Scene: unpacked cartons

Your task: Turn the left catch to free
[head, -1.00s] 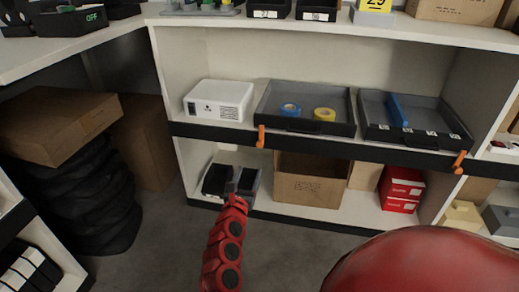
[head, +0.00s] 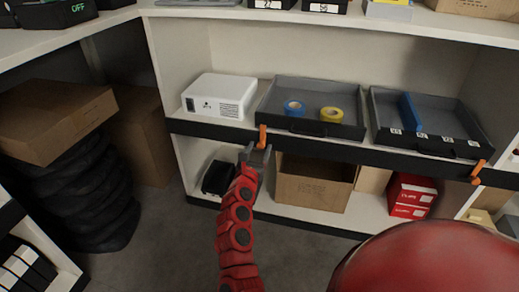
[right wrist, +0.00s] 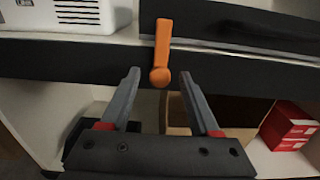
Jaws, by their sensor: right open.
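The left catch (head: 262,137) is a small orange lever on the black shelf rail, below the tray with the tape rolls. It stands nearly upright; in the right wrist view the catch (right wrist: 163,42) has its round end at the bottom. My right gripper (head: 256,150) is just below and in front of it. In the right wrist view the right gripper (right wrist: 160,73) is open, with a finger on each side of the catch's lower end and gaps between. I cannot tell whether the fingers reach around it in depth. My left gripper is not in view.
A dark tray (head: 309,127) with blue and yellow tape rolls sits above the rail. A second tray (head: 468,137) and another orange catch (head: 478,172) are to the right. A white projector (head: 219,96) stands left. An open carton (head: 312,188) is on the shelf below.

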